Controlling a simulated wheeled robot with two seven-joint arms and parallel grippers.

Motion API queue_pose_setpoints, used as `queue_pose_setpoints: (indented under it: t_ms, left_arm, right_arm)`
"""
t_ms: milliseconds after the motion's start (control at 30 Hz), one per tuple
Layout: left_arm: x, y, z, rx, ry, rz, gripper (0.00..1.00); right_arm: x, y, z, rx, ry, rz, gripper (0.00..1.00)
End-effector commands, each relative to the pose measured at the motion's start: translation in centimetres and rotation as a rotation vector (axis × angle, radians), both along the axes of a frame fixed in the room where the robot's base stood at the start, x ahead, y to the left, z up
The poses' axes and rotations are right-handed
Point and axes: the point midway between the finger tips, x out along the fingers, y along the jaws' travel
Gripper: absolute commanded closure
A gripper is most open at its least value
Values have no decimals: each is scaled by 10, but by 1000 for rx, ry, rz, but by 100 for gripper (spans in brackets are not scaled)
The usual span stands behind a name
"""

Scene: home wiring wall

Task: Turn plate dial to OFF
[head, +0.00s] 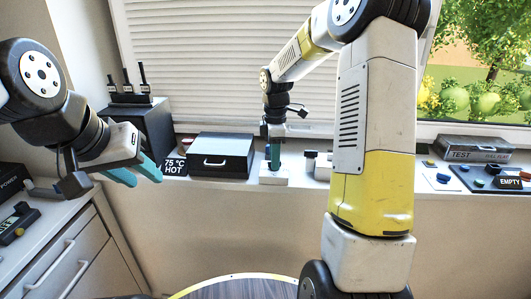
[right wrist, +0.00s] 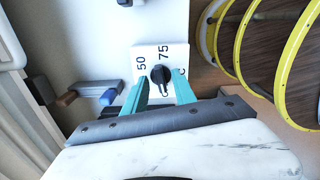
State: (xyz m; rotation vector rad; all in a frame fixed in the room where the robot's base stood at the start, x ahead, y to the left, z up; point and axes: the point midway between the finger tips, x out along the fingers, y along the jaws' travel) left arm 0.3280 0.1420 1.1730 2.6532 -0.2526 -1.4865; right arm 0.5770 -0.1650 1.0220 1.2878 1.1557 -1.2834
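The plate dial (right wrist: 160,75) is a black knob on a white plate (right wrist: 140,54) marked "50", "75" and "C" in the right wrist view. No OFF mark is readable there. My right gripper (right wrist: 161,80) is open, with its teal fingertips on either side of the dial. I cannot tell whether they touch it. In the head view my right gripper (head: 275,158) points down at a small white base (head: 274,179) on the sill, and the dial is hidden. My left gripper (head: 146,174) is open and empty, away from the dial.
A black case with a handle (head: 220,156) and a "75 °C HOT" sign (head: 174,167) stand left of the white base. A "TEST" box (head: 474,149) and an "EMPTY" sign (head: 509,182) are at the right. In the right wrist view, yellow rings (right wrist: 280,60) lie right of the dial.

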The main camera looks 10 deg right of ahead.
Motion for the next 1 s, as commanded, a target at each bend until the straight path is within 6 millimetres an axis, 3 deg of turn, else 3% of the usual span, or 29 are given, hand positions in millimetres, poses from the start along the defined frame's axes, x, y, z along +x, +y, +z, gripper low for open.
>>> queue_pose_setpoints:
  t_ms: [267,700,1000]
  left_arm:
    - [0,0,0,0,0,0,64]
    - [0,0,0,0,0,0,64]
    - [0,0,0,0,0,0,64]
  right_arm:
    - [0,0,6,0,1,-1,67]
    - [0,0,71,0,0,-1,67]
    - [0,0,78,0,2,0,67]
